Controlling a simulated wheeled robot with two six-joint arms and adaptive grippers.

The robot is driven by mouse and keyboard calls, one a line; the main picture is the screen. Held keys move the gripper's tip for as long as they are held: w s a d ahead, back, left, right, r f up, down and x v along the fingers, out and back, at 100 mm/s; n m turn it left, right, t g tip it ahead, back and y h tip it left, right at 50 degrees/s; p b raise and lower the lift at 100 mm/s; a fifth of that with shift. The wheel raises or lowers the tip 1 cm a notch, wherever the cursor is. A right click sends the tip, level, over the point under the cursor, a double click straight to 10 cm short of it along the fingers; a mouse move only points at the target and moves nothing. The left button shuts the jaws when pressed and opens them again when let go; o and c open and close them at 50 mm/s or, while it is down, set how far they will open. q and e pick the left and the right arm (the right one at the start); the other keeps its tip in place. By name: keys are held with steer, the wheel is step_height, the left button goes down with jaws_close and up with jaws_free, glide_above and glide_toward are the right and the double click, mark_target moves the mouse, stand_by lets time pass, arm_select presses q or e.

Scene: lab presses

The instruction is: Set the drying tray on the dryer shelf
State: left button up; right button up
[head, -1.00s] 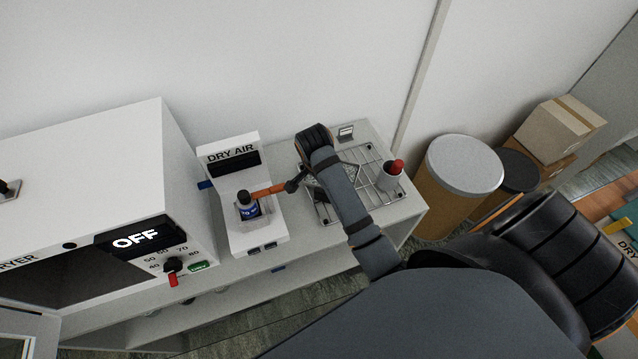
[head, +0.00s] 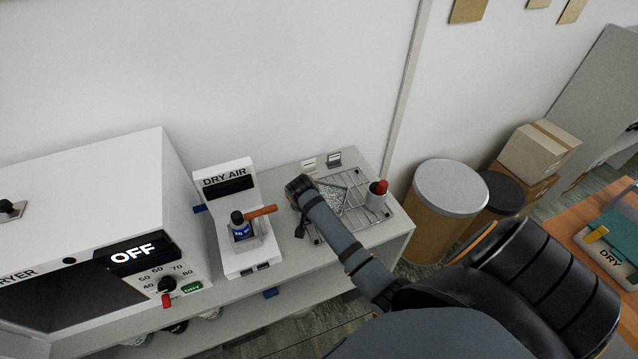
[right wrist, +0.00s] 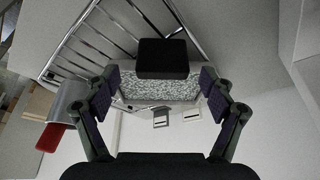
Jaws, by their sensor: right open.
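The drying tray, a shallow metal tray of grey-white granules with a black block at one side, shows in the right wrist view (right wrist: 160,88). In the head view the tray (head: 334,196) is partly hidden behind my arm, at the wire rack. My right gripper (right wrist: 158,85) is open, its fingers on either side of the tray; I cannot tell if they touch it. In the head view the gripper (head: 299,192) is mostly hidden by my arm. The white dryer (head: 110,190) stands at left, its display reading OFF. Its shelf is not visible. My left gripper is not in view.
A DRY AIR unit (head: 226,205) with a small dark bottle (head: 238,226) and an orange bar stands between dryer and rack. Drums (head: 440,215) and boxes (head: 538,150) stand at right.

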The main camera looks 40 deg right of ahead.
steer(key=x, duration=0.3)
steer(key=shift+w+r+p, duration=0.1)
steer(key=shift+w+p, duration=0.1)
steer(key=shift+p, duration=0.1)
steer(key=shift+w+d+f, duration=0.1)
steer(key=shift+d+f, duration=0.1)
steer(key=shift+f, duration=0.4)
steer(key=shift+c, duration=1.3)
steer(key=c, duration=0.5)
steer(key=shift+r, duration=0.1)
steer(key=c, duration=0.8)
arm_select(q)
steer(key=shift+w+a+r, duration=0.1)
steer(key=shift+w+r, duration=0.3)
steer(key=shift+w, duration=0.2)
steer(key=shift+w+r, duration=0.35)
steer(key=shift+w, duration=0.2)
arm_select(e)
steer(key=shift+o, duration=0.2)
